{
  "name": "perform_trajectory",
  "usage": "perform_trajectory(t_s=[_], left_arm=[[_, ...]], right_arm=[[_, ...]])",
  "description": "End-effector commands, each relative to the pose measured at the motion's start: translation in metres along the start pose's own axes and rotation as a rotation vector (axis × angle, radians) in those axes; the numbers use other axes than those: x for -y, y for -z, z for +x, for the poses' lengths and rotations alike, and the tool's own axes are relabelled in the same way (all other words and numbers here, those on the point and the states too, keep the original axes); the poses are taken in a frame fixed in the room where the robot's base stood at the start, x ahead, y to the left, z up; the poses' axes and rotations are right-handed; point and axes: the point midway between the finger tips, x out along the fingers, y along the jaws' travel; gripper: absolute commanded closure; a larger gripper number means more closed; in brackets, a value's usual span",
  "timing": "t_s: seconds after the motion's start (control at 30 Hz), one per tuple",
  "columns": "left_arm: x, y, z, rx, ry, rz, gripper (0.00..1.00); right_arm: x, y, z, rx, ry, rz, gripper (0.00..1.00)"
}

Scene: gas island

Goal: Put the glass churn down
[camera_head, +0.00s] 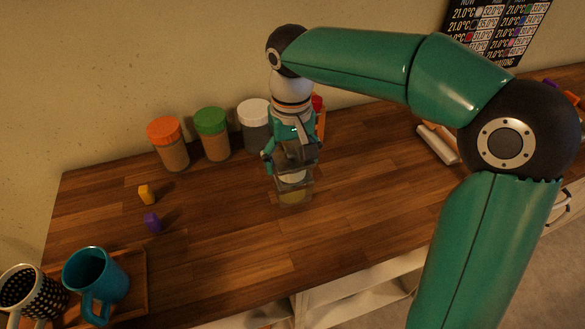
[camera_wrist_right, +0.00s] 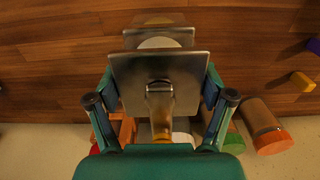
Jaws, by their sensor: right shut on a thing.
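The glass churn (camera_head: 293,192) is a clear jar with something pale yellow inside, under a dark top that my right gripper (camera_head: 290,158) partly covers. My right gripper points down and is shut on the churn. In the right wrist view, the churn's square grey metal top (camera_wrist_right: 135,72) fills the space between the fingers of the gripper (camera_wrist_right: 158,90). The churn looks upright over the middle of the wooden counter (camera_head: 215,225). I cannot tell whether its base touches the wood. My left gripper is not in view.
Jars with orange (camera_head: 169,145), green (camera_head: 213,134) and white (camera_head: 254,125) lids stand along the wall behind. A yellow block (camera_head: 146,195) and a purple block (camera_head: 153,222) lie left. A teal mug (camera_head: 95,282) and dotted mug (camera_head: 30,298) stand front left. Wood around the churn is clear.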

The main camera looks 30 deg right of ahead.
Motion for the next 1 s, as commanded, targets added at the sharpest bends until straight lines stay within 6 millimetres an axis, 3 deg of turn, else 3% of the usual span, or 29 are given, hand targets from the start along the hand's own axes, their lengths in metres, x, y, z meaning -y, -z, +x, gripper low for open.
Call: perform_trajectory(t_s=[0.2,0.57,0.6,0.7,1.0], left_arm=[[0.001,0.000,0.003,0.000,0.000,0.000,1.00],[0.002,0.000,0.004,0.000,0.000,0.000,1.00],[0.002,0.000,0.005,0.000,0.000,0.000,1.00],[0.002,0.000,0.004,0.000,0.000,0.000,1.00],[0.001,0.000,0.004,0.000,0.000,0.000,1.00]], right_arm=[[0.000,0.000,0.027,0.000,-0.001,0.000,0.89],[0.000,0.000,0.031,-0.001,0.000,-0.001,0.89],[0.000,0.000,0.032,0.001,-0.001,-0.001,0.18],[0.000,0.000,0.031,0.001,-0.001,-0.001,0.01],[0.000,0.000,0.031,0.001,-0.001,-0.001,0.00]])
